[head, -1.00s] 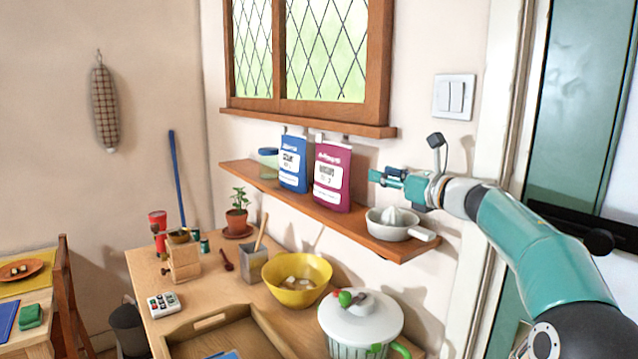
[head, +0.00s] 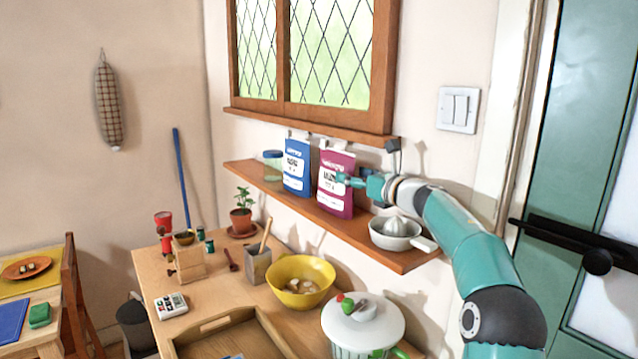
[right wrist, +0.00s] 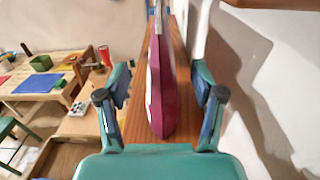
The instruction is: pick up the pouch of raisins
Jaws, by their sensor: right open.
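The purple pouch (head: 334,198), which I take to be the raisins, stands upright on the wooden wall shelf (head: 362,232); its print is too blurred to read surely. My right gripper (head: 348,181) is at the pouch's right side, its fingers overlapping the pouch in the head view. In the right wrist view, the pouch (right wrist: 161,85) is edge-on between the two spread fingers, with a visible gap on each side. The right gripper (right wrist: 162,100) is open and holds nothing. My left gripper is not in view.
A blue pouch (head: 296,167) stands just left of the purple one, with a jar (head: 272,165) beyond it. A white citrus juicer (head: 395,235) sits on the shelf's right end, below my right arm. The wall is close behind the shelf; the window sill (head: 310,127) is above.

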